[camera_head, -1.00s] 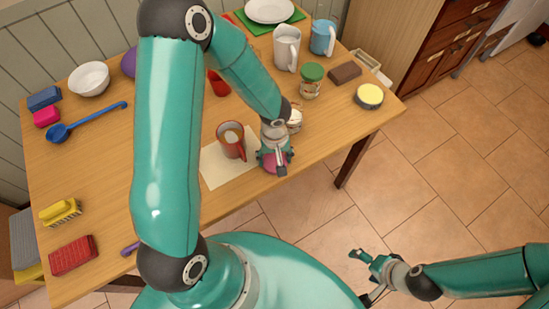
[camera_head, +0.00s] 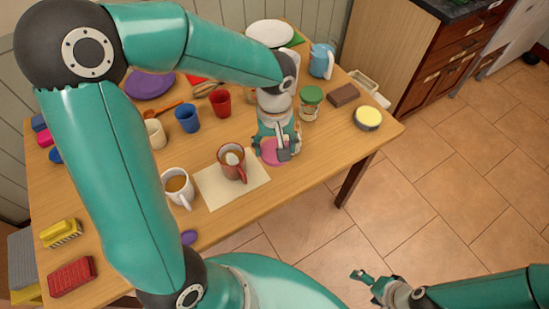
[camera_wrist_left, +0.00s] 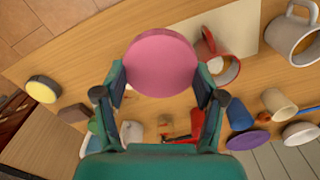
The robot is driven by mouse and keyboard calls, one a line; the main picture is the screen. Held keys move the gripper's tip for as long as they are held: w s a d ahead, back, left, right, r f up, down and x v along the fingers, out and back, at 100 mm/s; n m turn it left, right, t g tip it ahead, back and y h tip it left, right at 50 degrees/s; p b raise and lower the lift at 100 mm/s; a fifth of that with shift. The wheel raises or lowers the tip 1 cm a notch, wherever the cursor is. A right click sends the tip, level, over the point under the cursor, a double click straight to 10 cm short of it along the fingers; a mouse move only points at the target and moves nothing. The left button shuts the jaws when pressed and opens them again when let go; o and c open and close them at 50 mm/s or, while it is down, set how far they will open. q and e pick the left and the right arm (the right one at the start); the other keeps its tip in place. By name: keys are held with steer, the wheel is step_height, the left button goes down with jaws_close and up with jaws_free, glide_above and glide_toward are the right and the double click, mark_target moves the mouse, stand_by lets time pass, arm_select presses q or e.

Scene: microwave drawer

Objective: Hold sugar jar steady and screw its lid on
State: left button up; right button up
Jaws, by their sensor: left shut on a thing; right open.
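My left gripper (camera_head: 275,150) is shut on a pink round disc (camera_head: 271,156), which looks like a lid, near the table's front edge, right of the red mug. In the left wrist view the pink disc (camera_wrist_left: 160,62) sits between both fingers, its flat face toward the camera. I cannot tell whether anything is under the disc. A glass jar with a green lid (camera_head: 311,96) stands upright behind and right of the gripper. I cannot tell which jar is the sugar jar; none with a pink lid shows. My right gripper (camera_head: 371,281) is open and empty, off the table over the floor.
A red mug (camera_head: 231,165) stands on a pale mat (camera_head: 210,190) left of my left gripper, and a white mug (camera_head: 177,188) stands further left. A brown block (camera_head: 344,94) and a yellow-topped tin (camera_head: 368,118) are at the right. The front right tabletop is bare.

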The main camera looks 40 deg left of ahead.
arm_select(q)
steer(key=shift+r, duration=1.3)
